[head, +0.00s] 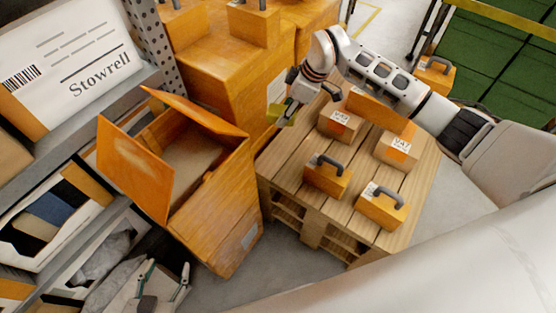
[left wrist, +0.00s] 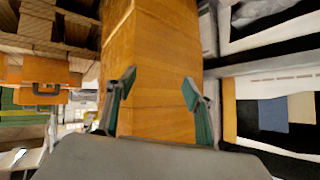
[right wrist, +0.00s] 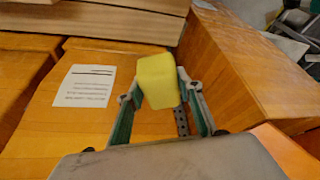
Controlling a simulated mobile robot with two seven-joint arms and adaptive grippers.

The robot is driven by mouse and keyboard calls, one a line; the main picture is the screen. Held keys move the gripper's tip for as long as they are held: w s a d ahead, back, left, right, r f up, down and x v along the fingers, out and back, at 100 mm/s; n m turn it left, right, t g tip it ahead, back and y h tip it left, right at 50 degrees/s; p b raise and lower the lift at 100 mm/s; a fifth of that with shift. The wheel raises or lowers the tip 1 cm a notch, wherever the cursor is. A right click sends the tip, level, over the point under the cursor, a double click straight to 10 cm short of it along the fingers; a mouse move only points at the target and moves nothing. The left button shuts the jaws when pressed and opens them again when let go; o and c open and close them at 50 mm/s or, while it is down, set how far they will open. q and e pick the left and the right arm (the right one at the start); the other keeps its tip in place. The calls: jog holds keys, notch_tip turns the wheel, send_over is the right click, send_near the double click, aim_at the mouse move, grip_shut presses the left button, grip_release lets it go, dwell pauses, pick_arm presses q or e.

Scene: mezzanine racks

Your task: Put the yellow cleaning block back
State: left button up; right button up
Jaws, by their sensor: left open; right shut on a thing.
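The yellow cleaning block (right wrist: 158,80) is between the fingers of my right gripper (right wrist: 160,100), which is shut on it. In the head view the block (head: 284,114) is raised beside the pallet's far left corner, right of the open orange box (head: 232,215); my right gripper (head: 290,103) partly covers it. My left gripper (head: 163,284) is open and empty, low at the bottom left near the shelving. In the left wrist view its spread fingers (left wrist: 157,92) face an orange-brown wooden-looking surface (left wrist: 155,60).
A wooden pallet (head: 283,175) carries orange cases with dark handles (head: 326,177) and labelled cartons (head: 340,122). Large orange boxes (head: 215,70) stand behind. Shelving (head: 75,115) with a white Stowrell box (head: 75,50) lines the left. Grey floor shows between box and pallet.

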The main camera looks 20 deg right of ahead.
jog(key=b, duration=0.2)
send_over(279, 159)
jog(key=s+d, duration=0.1)
notch_tip(279, 159, down, 6)
notch_tip(279, 159, down, 10)
jog(key=b, duration=0.2)
jog(key=shift+s+r+b, duration=0.1)
jog(key=shift+b, duration=0.2)
jog(key=shift+f, duration=0.5)
notch_tip(279, 159, down, 4)
jog(key=shift+f+b, duration=0.15)
jog(key=shift+b, duration=0.85)
jog(key=shift+d+f, duration=0.1)
jog(key=shift+f, duration=0.4)
jog(key=shift+c, duration=0.3)
jog(key=shift+w, duration=0.2)
jog(key=o, duration=0.6)
jog(key=shift+f, duration=0.15)
jog(key=o, duration=0.4)
pick_arm(q)
jog(key=d, duration=0.2)
jog(key=d+h, duration=0.1)
jog(key=shift+w+d+f, duration=0.2)
jog(key=shift+w+f, duration=0.05)
jog(key=shift+w, duration=0.1)
pick_arm(e)
jog(key=shift+o, duration=0.2)
